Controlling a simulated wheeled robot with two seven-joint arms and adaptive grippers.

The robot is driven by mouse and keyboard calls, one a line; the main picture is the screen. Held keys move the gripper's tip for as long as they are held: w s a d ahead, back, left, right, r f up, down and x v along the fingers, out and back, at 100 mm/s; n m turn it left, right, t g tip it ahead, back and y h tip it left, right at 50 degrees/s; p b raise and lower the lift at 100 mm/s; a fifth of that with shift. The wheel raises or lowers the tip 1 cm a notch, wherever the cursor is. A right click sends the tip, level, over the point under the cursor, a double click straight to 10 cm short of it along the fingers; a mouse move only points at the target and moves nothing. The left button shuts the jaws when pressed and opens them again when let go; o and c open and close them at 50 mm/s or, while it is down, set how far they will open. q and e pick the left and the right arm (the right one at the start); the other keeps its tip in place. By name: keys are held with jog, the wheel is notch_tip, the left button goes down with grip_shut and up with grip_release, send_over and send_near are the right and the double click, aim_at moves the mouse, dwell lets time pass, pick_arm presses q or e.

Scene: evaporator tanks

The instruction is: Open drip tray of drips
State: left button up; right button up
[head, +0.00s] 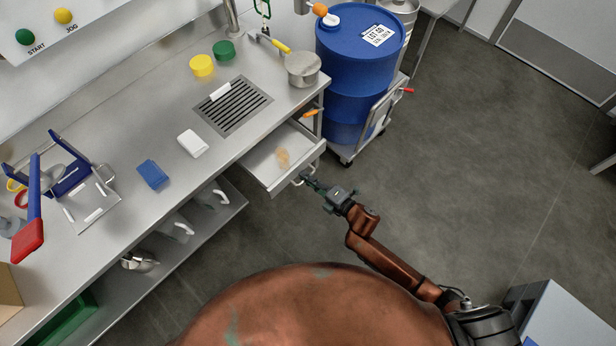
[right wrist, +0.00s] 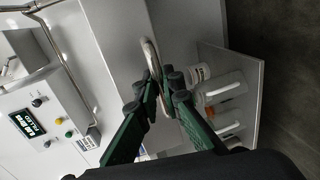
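The drip tray (head: 262,170) is a pale drawer under the bench top, pulled out partway, below the slotted drain grate (head: 232,105). A small tan puddle of drips (head: 283,157) lies on its floor. Its metal bar handle (right wrist: 151,58) is on the tray's front. My right gripper (head: 308,182) is at this front. In the right wrist view, the dark green fingers (right wrist: 164,83) close around the handle bar, which runs between their tips. My left gripper is not in view.
A blue drum (head: 345,75) on a cart stands just beyond the tray. A steel pot (head: 303,69), yellow and green lids, a white block (head: 193,143) and a blue block (head: 153,174) are on the bench. Jugs stand on the lower shelf.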

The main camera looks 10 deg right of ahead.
jog(key=shift+o, duration=0.8)
jog(key=shift+s+d, duration=0.1)
jog(key=v, duration=1.1)
jog(key=shift+s+d, duration=0.25)
jog(key=shift+s, duration=0.05)
jog(key=shift+d, duration=0.1)
